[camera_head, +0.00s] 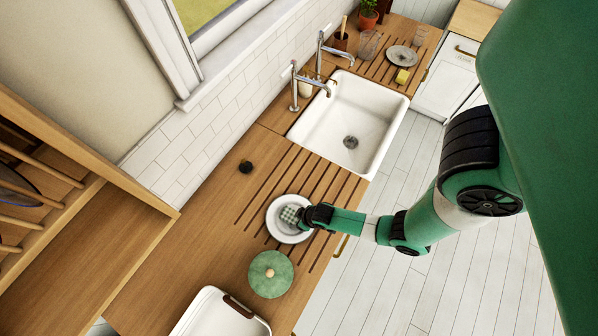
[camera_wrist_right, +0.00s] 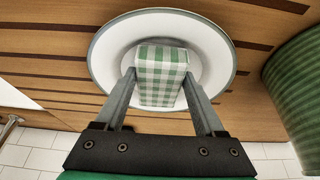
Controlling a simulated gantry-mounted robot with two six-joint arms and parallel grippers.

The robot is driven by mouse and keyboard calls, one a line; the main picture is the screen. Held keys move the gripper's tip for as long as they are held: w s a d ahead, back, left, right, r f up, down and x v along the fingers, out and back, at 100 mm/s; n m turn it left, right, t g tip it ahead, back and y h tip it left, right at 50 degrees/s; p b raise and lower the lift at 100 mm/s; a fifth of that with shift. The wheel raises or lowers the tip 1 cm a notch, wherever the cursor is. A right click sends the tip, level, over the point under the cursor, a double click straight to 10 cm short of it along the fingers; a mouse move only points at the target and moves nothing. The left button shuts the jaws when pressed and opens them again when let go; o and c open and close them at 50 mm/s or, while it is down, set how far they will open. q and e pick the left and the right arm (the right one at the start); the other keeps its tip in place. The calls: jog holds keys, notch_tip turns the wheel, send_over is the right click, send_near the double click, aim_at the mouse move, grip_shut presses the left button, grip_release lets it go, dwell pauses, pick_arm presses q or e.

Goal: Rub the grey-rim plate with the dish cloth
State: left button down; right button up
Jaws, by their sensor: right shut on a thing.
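The grey-rim plate (camera_head: 274,226) is white and lies on the grooved wooden counter, left of the sink in the head view; in the right wrist view its grey rim (camera_wrist_right: 101,46) surrounds a white well. The dish cloth (camera_wrist_right: 161,73) is a folded green-and-white check block, and it also shows in the head view (camera_head: 290,214) over the plate's middle. My right gripper (camera_head: 300,216) is shut on the cloth, with one finger on each side of it (camera_wrist_right: 162,82). Whether the cloth touches the plate I cannot tell. My left gripper is not in view.
A green lidded pot (camera_head: 270,274) stands close to the plate, towards the bottom of the head view. A white tray-like container (camera_head: 215,316) is beyond it. A small dark round object (camera_head: 246,166) sits near the wall. The sink (camera_head: 350,115) is on the other side.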

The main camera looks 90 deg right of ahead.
jog(key=shift+w+d, duration=0.35)
jog(key=shift+w, duration=0.25)
jog(key=shift+w+d, duration=0.35)
jog(key=shift+w, duration=0.2)
notch_tip(320, 180, up, 5)
jog(key=p, duration=0.4)
jog(key=shift+r, duration=0.6)
jog(key=shift+r, duration=1.45)
